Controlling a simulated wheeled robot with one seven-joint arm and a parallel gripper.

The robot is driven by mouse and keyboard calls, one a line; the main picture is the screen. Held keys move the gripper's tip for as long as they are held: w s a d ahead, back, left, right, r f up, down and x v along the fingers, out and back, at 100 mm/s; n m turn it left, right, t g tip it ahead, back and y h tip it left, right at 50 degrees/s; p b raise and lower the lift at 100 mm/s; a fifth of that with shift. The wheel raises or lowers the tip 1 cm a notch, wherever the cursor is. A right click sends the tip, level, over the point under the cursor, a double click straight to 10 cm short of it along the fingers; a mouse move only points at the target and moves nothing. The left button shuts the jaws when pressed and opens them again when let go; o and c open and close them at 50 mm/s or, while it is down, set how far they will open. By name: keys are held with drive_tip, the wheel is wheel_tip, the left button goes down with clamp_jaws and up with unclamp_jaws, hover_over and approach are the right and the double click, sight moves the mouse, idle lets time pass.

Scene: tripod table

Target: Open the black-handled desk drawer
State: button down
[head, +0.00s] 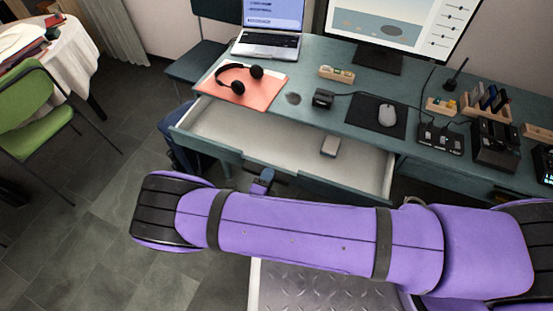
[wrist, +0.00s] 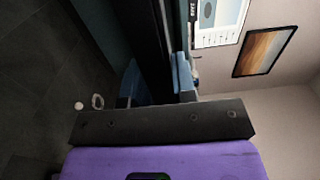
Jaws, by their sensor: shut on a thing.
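The desk drawer (head: 290,140) is pulled well out from under the desk top, and its pale inside shows in the head view. Its teal front panel (head: 210,143) faces me. My gripper (head: 262,182) is at the middle of that front, mostly hidden behind my purple arm. In the wrist view the blue fingers of my gripper (wrist: 156,80) stand on either side of a dark bar, the black handle (wrist: 155,45), and are shut on it. The handle is hard to make out in the head view.
A small grey object (head: 330,146) lies in the drawer. The desk top (head: 310,75) holds a laptop (head: 268,30), headphones on an orange mat (head: 225,88), a monitor, a mouse and organizers. A green chair (head: 28,105) stands left.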

drive_tip(key=v, duration=0.8)
drive_tip(key=shift+s+f, duration=0.2)
drive_tip(key=c, duration=1)
unclamp_jaws()
drive_tip(key=shift+w, duration=0.1)
drive_tip(key=shift+r, duration=0.1)
drive_tip(key=shift+a, duration=0.1)
drive_tip(key=v, duration=1)
drive_tip(key=shift+s, duration=0.4)
